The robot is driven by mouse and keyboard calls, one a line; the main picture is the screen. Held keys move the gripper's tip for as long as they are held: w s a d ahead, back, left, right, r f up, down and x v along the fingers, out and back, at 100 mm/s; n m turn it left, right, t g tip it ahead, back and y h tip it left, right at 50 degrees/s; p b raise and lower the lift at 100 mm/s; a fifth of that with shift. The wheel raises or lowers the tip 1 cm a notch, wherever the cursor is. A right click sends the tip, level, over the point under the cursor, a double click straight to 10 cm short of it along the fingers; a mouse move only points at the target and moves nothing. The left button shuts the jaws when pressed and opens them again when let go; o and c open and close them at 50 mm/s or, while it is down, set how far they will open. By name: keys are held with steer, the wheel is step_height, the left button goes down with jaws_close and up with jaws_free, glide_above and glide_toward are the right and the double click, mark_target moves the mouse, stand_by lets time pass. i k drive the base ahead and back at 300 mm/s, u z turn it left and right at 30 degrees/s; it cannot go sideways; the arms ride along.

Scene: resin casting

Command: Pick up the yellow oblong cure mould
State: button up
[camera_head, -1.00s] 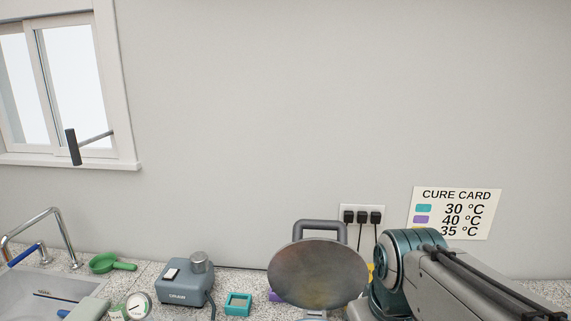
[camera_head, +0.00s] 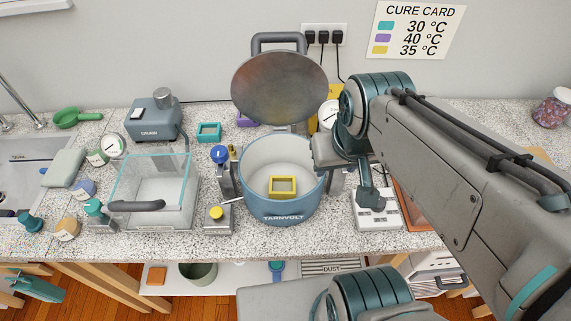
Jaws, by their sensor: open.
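The yellow oblong cure mould (camera_head: 283,193) is a small rectangular frame with an open middle. It lies inside the round blue-grey pot (camera_head: 281,218) marked TARNVOLT, whose large round lid (camera_head: 279,87) stands raised behind it. My gripper (camera_head: 371,196) is to the right of the pot, apart from the mould, above a white power-strip-like block. It is open, with nothing seen between its fingers; my arm partly hides it.
A clear-walled box (camera_head: 153,210) stands left of the pot. A teal mould (camera_head: 208,131) and a purple mould (camera_head: 246,119) lie behind. A yellow-topped block (camera_head: 217,214) sits at the pot's left. The sink (camera_head: 22,180) is far left. My arm covers the right side.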

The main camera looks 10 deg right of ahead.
mark_target(281, 187)
steer(key=u, duration=0.5)
steer(key=k, duration=1.2)
steer(key=z, duration=0.05)
steer(key=i, duration=0.8)
steer(key=z, duration=0.05)
